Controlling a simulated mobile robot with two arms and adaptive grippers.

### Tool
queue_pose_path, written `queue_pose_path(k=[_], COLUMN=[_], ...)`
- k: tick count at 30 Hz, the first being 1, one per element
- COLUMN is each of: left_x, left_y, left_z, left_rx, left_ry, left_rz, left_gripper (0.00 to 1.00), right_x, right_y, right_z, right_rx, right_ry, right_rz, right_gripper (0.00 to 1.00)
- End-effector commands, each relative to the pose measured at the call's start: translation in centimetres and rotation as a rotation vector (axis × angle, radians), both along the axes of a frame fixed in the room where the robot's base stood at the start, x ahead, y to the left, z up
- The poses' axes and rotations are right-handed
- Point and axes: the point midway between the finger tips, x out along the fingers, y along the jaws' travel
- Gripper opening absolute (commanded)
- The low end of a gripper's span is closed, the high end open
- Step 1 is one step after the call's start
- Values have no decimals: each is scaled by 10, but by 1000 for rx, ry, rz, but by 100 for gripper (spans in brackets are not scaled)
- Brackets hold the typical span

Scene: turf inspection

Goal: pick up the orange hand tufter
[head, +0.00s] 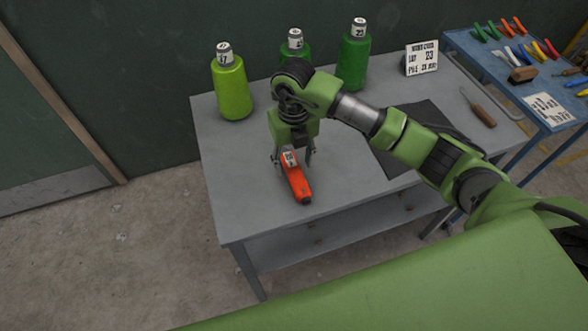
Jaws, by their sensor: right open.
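The orange hand tufter (298,184) lies on the grey table (232,195), left of the table's middle, with a small white label near its far end and a dark near end. My right gripper (296,163) points down over the tufter's far end. Its fingers are open, one on each side of the tufter. I cannot tell whether they touch it. My left gripper is not in view.
A lime bottle-shaped item (232,90) and two green ones (355,60) stand along the table's back. A white sign (422,58), a dark mat (395,160) and a wooden-handled tool (480,112) are further right. A blue table (480,60) holds several tools.

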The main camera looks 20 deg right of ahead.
Motion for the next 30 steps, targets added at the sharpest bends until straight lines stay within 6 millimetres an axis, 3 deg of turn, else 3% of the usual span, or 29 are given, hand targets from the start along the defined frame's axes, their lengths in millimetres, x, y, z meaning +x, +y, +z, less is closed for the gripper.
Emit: queue_pose_path(k=[3,7,16,21,30], left_x=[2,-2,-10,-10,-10], left_y=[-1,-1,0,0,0], left_z=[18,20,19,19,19], left_rx=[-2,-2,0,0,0], left_ry=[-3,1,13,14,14], left_rz=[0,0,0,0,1], left_gripper=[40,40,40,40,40], right_x=[-2,-2,-1,-1,0], right_y=[-1,-1,-1,-1,-1], right_z=[-14,-32,-39,-38,-37], right_rx=[0,0,0,0,1], right_ry=[6,4,1,1,-1], right_rz=[-1,0,1,1,1], right_gripper=[47,47,47,3,0])
